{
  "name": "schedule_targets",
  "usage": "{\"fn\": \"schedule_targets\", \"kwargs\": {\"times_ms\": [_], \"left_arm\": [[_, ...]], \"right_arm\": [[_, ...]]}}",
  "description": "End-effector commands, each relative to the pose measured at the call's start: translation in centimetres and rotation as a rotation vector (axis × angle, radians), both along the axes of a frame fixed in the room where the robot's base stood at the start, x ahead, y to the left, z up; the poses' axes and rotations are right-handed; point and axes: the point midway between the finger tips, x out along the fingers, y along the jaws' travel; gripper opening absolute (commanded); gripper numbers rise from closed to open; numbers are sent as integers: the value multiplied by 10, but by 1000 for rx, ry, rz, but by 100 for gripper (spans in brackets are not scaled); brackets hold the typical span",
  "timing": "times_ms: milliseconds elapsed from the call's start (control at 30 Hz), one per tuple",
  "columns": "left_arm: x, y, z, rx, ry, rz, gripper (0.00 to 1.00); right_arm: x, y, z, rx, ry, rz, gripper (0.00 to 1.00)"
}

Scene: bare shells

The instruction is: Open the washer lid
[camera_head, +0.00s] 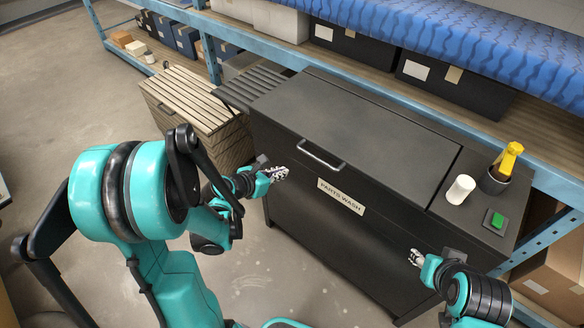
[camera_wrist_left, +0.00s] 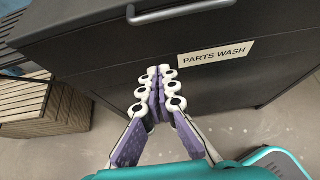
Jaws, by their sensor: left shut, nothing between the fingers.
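The washer (camera_head: 330,225) is a dark box marked "PARTS WASH". Its lid (camera_head: 365,130) lies flat and closed on top. A silver bar handle (camera_head: 320,157) sits at the lid's front edge, and it also shows at the top of the left wrist view (camera_wrist_left: 180,13). My left gripper (camera_head: 282,173) is shut and empty in front of the washer, below and left of the handle, apart from it. Its fingertips (camera_wrist_left: 158,72) meet in the left wrist view. My right gripper (camera_head: 413,257) is in front of the washer's lower right front; its finger opening is too small to judge.
On the washer's right top stand a white cylinder (camera_head: 460,189), a dark cup with a yellow-handled item (camera_head: 508,160) and a green button (camera_head: 497,221). A slatted wooden crate (camera_head: 195,100) stands to the left. Blue shelving (camera_head: 400,103) runs behind. Open floor lies left.

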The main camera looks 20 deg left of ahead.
Motion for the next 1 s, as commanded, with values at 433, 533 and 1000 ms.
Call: {"fn": "schedule_targets", "kwargs": {"times_ms": [433, 533, 1000], "left_arm": [[66, -25, -45, 2, 0, -6, 0], [82, -31, -55, 2, 0, -5, 0], [86, -32, -10, 3, 1, -2, 0]], "right_arm": [[0, 0, -29, 0, 0, 0, 40], [0, 0, -35, 0, 0, 0, 40], [0, 0, -31, 0, 0, 0, 40]]}}
